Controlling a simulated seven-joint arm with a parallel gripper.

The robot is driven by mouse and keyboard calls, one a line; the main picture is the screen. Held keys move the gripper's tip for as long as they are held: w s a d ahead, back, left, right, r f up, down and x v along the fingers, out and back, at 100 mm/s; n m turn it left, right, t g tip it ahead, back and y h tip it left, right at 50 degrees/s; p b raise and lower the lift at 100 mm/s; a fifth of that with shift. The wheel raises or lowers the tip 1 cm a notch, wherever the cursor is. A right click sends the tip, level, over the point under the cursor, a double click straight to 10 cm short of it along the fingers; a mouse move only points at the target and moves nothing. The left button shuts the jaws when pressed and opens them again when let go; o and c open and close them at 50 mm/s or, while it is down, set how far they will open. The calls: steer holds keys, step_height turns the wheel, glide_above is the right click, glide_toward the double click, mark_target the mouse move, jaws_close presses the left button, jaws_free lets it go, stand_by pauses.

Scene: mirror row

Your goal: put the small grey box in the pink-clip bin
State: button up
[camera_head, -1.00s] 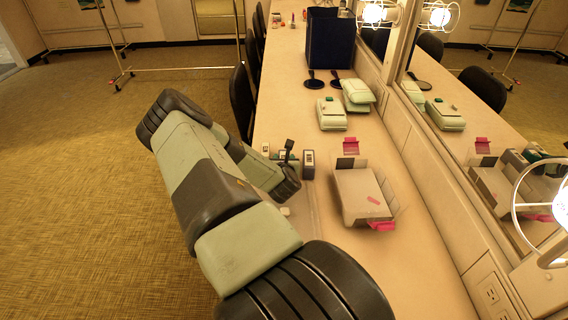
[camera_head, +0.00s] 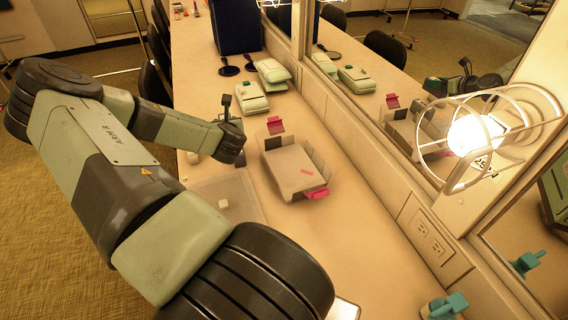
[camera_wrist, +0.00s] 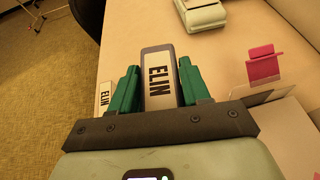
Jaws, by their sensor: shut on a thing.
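My gripper (camera_wrist: 158,90) has green fingers shut on the small grey box (camera_wrist: 158,65), whose white label reads ELIN. In the head view my gripper end (camera_head: 230,145) is left of the pink-clip bin, and the held box is hidden there by the arm. The pink-clip bin (camera_head: 285,162) is a pale open box with raised flaps, with pink clips at its far and near ends. In the wrist view its far clip (camera_wrist: 264,63) shows to the right of the fingers, apart from the held box.
Another small ELIN-labelled box (camera_wrist: 104,97) stands left of my fingers. Pale green cases (camera_head: 251,98) and a dark blue box (camera_head: 236,28) stand beyond. The mirror wall and bulb (camera_head: 475,136) bound the right.

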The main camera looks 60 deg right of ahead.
steer(key=s+d+r+m+g+h, duration=0.1)
steer(key=s+d, duration=0.4)
steer(key=s, duration=0.4)
steer(key=s+d+r+m+g+h, duration=0.1)
steer(key=s+d+m+g, duration=0.1)
steer(key=s+d, duration=0.5)
steer(key=s+f, duration=0.1)
steer(key=f, duration=0.1)
steer(key=a+f, duration=0.1)
steer(key=f, duration=0.1)
steer(key=s+a+f, duration=0.1)
steer(key=f, duration=0.1)
steer(key=shift+s, duration=0.35)
glide_above(294, 153)
steer(key=shift+f, duration=2.15)
steer(key=shift+f, duration=0.15)
steer(key=o, duration=0.8)
steer(key=shift+o, duration=0.2)
steer(key=shift+s+a+r, duration=0.15)
steer(key=shift+a+r, duration=0.1)
steer(key=v, duration=1.1)
steer(key=shift+s+a+r, duration=0.1)
steer(key=shift+a+r, duration=0.05)
steer(key=shift+r, duration=0.1)
